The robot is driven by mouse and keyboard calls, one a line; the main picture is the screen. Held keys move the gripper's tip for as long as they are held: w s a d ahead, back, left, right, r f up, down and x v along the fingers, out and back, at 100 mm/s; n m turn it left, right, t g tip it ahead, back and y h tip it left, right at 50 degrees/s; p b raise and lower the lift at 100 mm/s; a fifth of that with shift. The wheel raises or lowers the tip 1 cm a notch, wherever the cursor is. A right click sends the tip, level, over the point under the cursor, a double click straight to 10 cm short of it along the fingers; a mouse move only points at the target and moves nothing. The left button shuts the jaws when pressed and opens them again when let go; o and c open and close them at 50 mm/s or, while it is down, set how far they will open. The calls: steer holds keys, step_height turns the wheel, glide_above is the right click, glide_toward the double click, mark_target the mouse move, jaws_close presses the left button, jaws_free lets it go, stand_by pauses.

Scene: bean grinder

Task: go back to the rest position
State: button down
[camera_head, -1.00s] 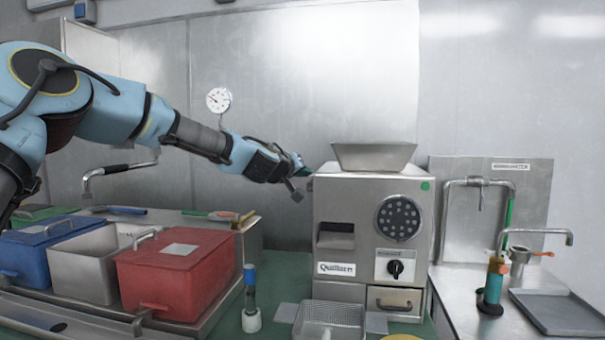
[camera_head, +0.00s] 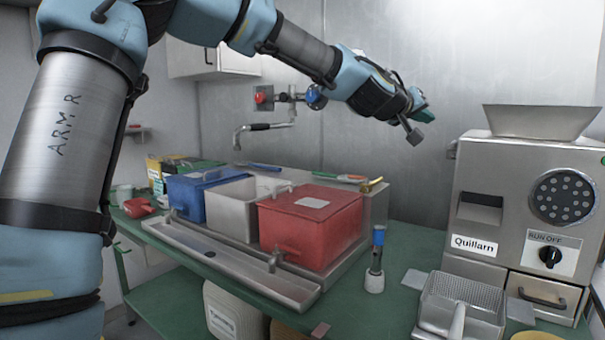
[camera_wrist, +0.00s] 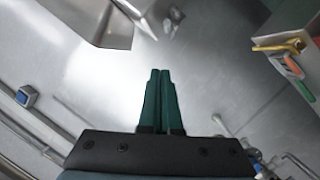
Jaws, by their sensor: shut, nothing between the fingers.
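My gripper (camera_head: 418,103) is raised in front of the steel back wall, above and to the left of the grinder (camera_head: 528,205). In the wrist view its two green fingers (camera_wrist: 160,80) lie side by side, shut with nothing between them. The grinder is a steel box with a hopper (camera_head: 540,122) on top, a round grille, a dark knob and a drawer (camera_head: 543,291). My gripper is apart from the grinder and touches nothing that I can see.
A red bin (camera_head: 310,235), a steel bin (camera_head: 238,208) and a blue bin (camera_head: 195,195) stand on the left of the green bench. A wire basket (camera_head: 462,300) is at the front right. Taps (camera_head: 290,97) are on the wall.

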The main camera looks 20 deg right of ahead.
steer(key=w+a+f+y, duration=0.3)
steer(key=a+f, duration=0.5)
steer(key=a, duration=0.2)
steer(key=w+a+f+n+y, duration=0.1)
steer(key=w+a+f+y, duration=0.2)
steer(key=a+f, duration=0.55)
steer(key=w+a+f+y, duration=0.4)
steer(key=a+f, duration=0.2)
steer(key=a, duration=0.5)
steer(key=s+a+f+n+g+y, duration=0.1)
steer(key=s+a, duration=0.3)
steer(key=a, duration=0.5)
steer(key=s+a+f+n+g+y+p, duration=0.1)
steer(key=s+a+f, duration=0.3)
steer(key=a, duration=0.6)
steer(key=s+a+f+n+g+y, duration=0.1)
steer(key=s+a+f+n+y, duration=0.1)
steer(key=a, duration=0.8)
steer(key=shift+s+a+f+n+g+y+p, duration=0.3)
steer(key=shift+s+f+n+y, duration=0.15)
steer(key=shift+s, duration=0.6)
